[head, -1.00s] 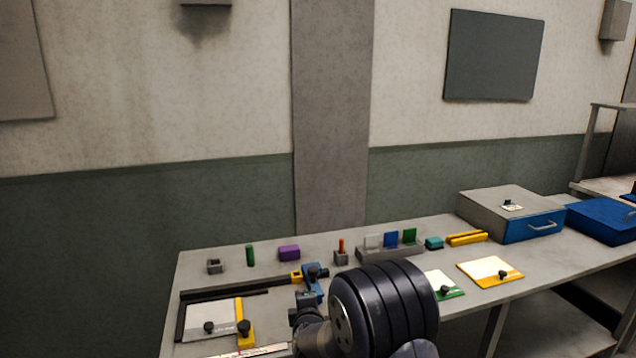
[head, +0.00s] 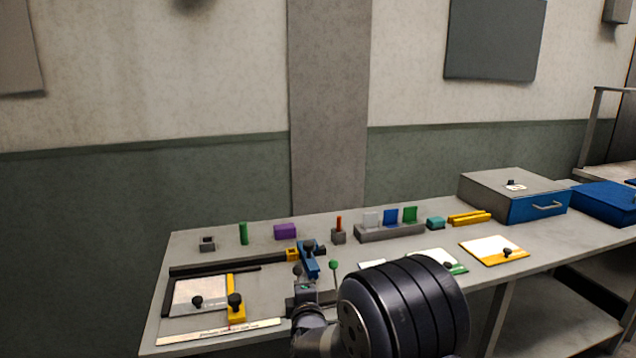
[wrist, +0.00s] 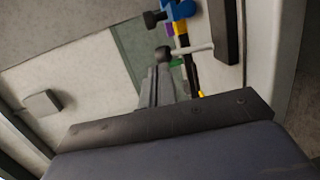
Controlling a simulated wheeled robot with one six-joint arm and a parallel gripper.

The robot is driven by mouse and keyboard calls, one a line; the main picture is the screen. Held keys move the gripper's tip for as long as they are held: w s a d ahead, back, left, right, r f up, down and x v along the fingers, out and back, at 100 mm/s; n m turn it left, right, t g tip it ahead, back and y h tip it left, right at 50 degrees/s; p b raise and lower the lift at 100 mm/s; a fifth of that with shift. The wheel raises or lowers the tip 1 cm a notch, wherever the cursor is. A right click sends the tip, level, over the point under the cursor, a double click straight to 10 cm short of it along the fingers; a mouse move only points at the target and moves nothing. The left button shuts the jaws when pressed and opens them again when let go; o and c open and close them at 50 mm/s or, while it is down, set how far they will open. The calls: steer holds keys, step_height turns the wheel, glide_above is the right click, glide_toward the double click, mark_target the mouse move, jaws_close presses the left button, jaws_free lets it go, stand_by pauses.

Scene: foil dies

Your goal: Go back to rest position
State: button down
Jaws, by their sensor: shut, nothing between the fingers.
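My gripper (wrist: 156,86) shows in the wrist view as narrow grey fingers, closed together with nothing between them, beyond a dark bar. In the head view my dark ribbed arm is at the bottom centre, over the front of the bench. The gripper end is small there and partly hidden, near the blue clamp-like piece (head: 309,259). A green-knobbed lever (head: 334,265) stands just right of it.
The grey bench (head: 215,250) bears a framed plate with a yellow bar (head: 236,303), a purple block (head: 285,231), a slotted rack (head: 390,232), a yellow-edged card (head: 494,250) and a blue-fronted drawer box (head: 536,206). A printed strip (head: 222,331) lies along the front.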

steer(key=s+f+t+b, duration=0.1)
steer(key=b, duration=0.2)
steer(key=f+t+b, duration=0.1)
steer(key=t+b, duration=0.1)
steer(key=b, duration=0.2)
steer(key=s+f+t+b, duration=0.1)
steer(key=b, duration=0.3)
steer(key=shift+s+d+m+t+y, duration=0.3)
steer(key=shift+s+d+m+t, duration=0.05)
steer(key=shift+d+m+t, duration=0.05)
stand_by(0.3)
